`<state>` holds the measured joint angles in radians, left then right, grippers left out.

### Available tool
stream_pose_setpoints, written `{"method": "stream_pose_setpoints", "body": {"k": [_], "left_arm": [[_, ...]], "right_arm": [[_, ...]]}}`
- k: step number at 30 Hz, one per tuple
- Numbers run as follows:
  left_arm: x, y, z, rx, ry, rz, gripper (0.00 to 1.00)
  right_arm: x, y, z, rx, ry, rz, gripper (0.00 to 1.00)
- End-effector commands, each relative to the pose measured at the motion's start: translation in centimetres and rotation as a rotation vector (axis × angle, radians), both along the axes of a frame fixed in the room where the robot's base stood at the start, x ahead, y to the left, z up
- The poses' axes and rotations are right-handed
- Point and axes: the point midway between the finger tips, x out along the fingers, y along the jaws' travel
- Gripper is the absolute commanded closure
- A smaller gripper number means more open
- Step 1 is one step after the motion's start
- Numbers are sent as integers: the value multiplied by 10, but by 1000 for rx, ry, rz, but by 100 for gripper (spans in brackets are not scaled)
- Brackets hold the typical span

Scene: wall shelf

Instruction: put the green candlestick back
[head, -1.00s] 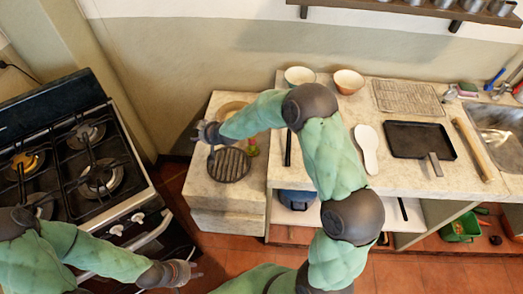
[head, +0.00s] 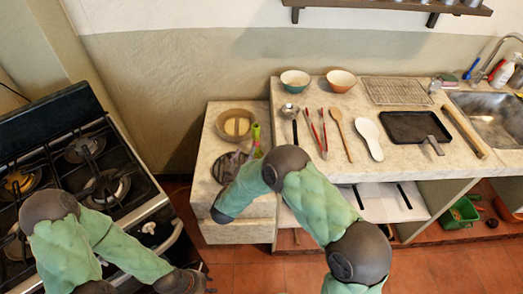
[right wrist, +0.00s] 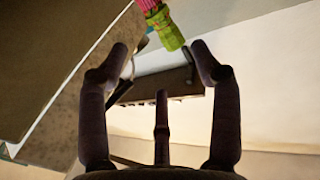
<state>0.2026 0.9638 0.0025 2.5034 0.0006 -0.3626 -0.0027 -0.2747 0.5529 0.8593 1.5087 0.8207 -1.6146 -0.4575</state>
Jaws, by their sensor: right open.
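The green candlestick (head: 256,140) appears to be the slim, upright green thing on the low counter, right of the wooden bowl in the head view. In the right wrist view it seems to be the green piece with a pink part (right wrist: 168,27), at the top, beyond my fingertips. My right gripper (right wrist: 160,47) is open and empty, with the green piece apart from its fingers.
A wooden bowl (head: 237,122) and a dark round grill (head: 224,170) are on the low counter (head: 205,190). The higher counter holds a ladle (head: 290,110), red tongs (head: 316,130), spoons, bowls and a black pan (head: 405,127). A wall shelf (head: 390,5) is above; the stove (head: 70,160) is left.

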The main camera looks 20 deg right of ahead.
Motion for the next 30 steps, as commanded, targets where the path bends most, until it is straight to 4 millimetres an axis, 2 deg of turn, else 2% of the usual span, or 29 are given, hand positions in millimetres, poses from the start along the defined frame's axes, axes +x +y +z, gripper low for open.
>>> {"method": "stream_pose_setpoints", "body": {"k": [12, 16, 24, 30], "left_arm": [[0, 0, -16, 0, 0, 0, 66], [0, 0, -20, 0, 0, 0, 66], [0, 0, -39, 0, 0, 0, 66], [0, 0, -42, 0, 0, 0, 66]], "right_arm": [[42, -29, -3, 0, 0, -2, 36], [49, -34, -4, 0, -1, -2, 36], [78, -54, -13, 1, -2, -3, 36], [88, -60, -11, -1, 0, 0, 36]]}}
